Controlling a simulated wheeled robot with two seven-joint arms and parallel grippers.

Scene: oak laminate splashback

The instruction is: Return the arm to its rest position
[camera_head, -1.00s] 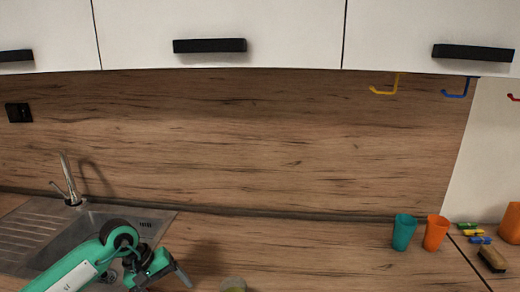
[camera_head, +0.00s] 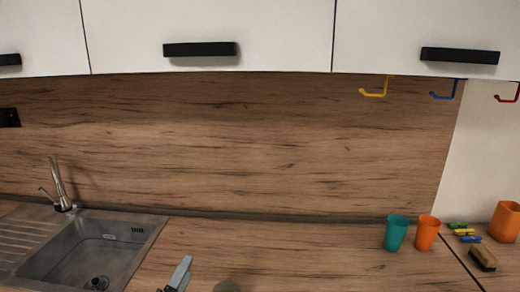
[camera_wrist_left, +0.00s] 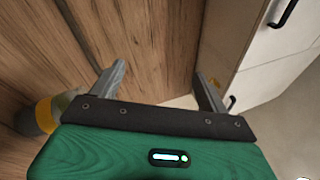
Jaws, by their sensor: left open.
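My left gripper (camera_head: 176,278) shows only by its grey fingers at the bottom edge of the head view, right of the sink. The left wrist view shows its two fingers (camera_wrist_left: 160,88) spread apart with nothing between them. Beyond them are the wooden counter surface and pale cabinet fronts. The rest of the left arm is out of the head view. My right gripper is not in view.
A sink (camera_head: 85,250) with a tap (camera_head: 62,185) is at left. A teal cup (camera_head: 396,233) and an orange cup (camera_head: 427,233) stand at right, near a brush (camera_head: 482,258) and an orange container (camera_head: 505,222). The middle counter is mostly clear.

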